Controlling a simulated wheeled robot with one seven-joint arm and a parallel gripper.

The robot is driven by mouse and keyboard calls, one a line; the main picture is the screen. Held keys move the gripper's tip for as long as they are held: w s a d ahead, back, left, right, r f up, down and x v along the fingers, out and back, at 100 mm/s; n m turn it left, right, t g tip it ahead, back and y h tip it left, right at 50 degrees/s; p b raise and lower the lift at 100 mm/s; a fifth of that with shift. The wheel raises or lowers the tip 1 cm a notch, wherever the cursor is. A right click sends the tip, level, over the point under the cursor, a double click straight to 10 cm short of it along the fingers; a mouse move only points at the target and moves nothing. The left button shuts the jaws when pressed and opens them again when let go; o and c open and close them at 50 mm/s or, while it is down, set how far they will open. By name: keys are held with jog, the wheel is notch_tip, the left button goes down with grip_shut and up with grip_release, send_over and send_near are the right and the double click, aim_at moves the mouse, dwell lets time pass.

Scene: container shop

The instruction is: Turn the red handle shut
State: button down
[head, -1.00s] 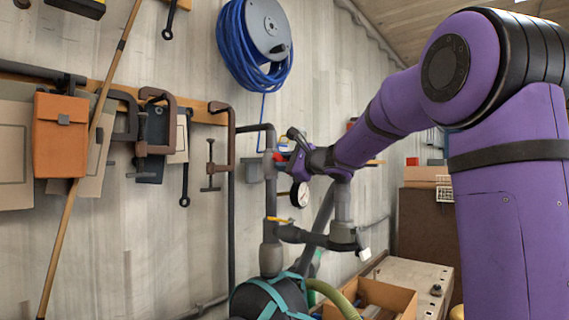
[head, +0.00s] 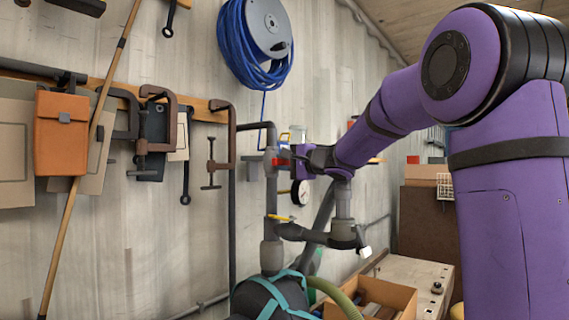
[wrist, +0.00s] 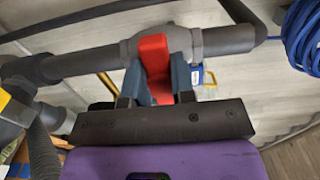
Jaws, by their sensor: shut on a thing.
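The red handle (head: 281,161) sits on a valve in the grey vertical pipe (head: 270,195) by the wall. It points out from the pipe toward my gripper. In the wrist view the red handle (wrist: 154,52) lies between the two blue-grey fingers of my gripper (wrist: 157,78), crosswise to the pipe (wrist: 85,62). My gripper is shut on it. In the head view my gripper (head: 296,160) is at the valve, and its fingers partly hide the handle.
A round gauge (head: 300,193) hangs just below my gripper. A yellow handle (head: 280,218) is lower on the pipework. A blue hose reel (head: 256,45) hangs above. Clamps (head: 157,120) hang on the wall to the left. An open cardboard box (head: 385,298) stands below.

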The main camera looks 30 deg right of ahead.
jog(key=shift+f, duration=0.1)
dwell(0.3)
jog(key=c, duration=1)
grip_release()
jog(key=shift+o, duration=0.2)
jog(key=shift+s, duration=0.1)
jog(key=v, duration=1)
jog(key=shift+s+d, duration=0.15)
jog(key=shift+s, duration=0.15)
